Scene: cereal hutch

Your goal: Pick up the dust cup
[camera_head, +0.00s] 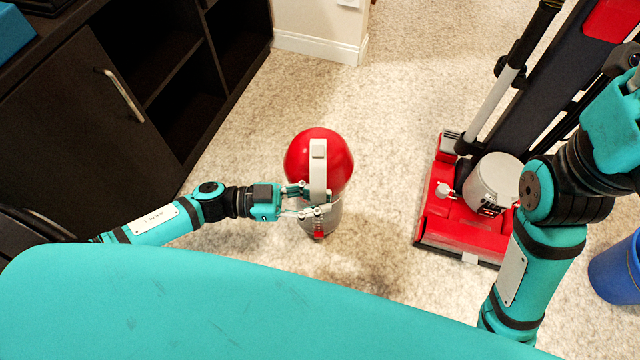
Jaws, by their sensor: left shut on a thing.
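The dust cup (335,165) has a round red top, a pale grey handle strip and a clear lower part with a small red piece. It is in the middle of the head view, over the carpet. I cannot tell whether it touches the floor. My left gripper (312,200) reaches in from the left and is shut on the dust cup at its grey handle. The fingers hide part of the cup's left side. My right arm shows at the right, but its gripper is outside the picture.
A red and grey upright vacuum (470,215) stands on the carpet to the right. A dark cabinet (75,110) with a door handle and open shelves is at the left. A blue bin (615,270) is at the right edge. Carpet (385,110) between cup and vacuum is clear.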

